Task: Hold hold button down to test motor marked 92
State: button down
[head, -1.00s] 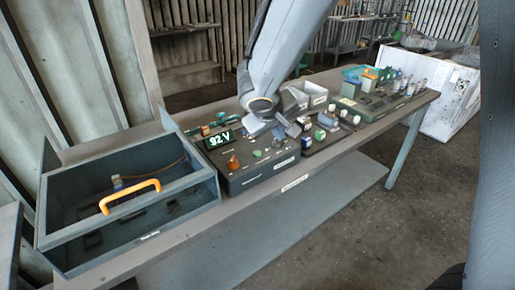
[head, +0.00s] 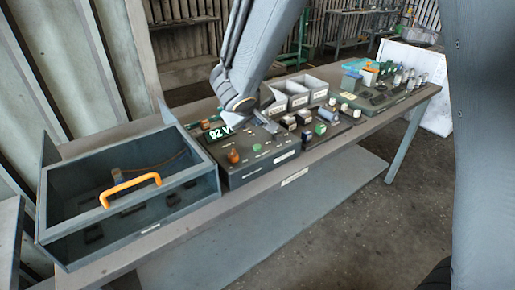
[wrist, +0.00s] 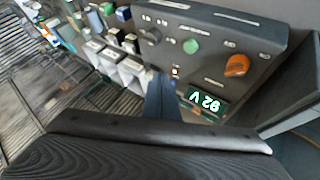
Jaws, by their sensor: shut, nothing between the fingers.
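The grey test console (head: 262,170) stands on the bench, with a lit display (head: 219,132) reading 92 V. The display also shows upside down in the wrist view (wrist: 206,102). An orange knob (wrist: 236,65) and a green button (wrist: 191,46) sit on the console's top face. The small labels by the controls are too blurred to read. My gripper (head: 272,127) is shut and empty over the back part of the console. In the wrist view its fingers (wrist: 161,88) point at the panel beside the display, near a small light-coloured control (wrist: 175,71). I cannot tell whether they touch anything.
An open grey box (head: 60,222) with an orange handle (head: 131,188) stands left of the console. White bins (head: 292,97), several small blocks and another dark unit (head: 372,99) stand to the right.

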aim_at(257, 148)
notch_tip(257, 148, down, 4)
jog(key=shift+r+b, duration=0.1)
jog(key=shift+b, duration=0.65)
notch_tip(257, 148, down, 2)
jog(key=b, duration=0.3)
jog(key=shift+f+b, duration=1)
jog(key=shift+b, duration=0.75)
dwell(1.9)
jog(key=shift+r, duration=0.15)
dwell(2.0)
jog(key=shift+r+p, duration=0.3)
jog(key=shift+r, duration=0.45)
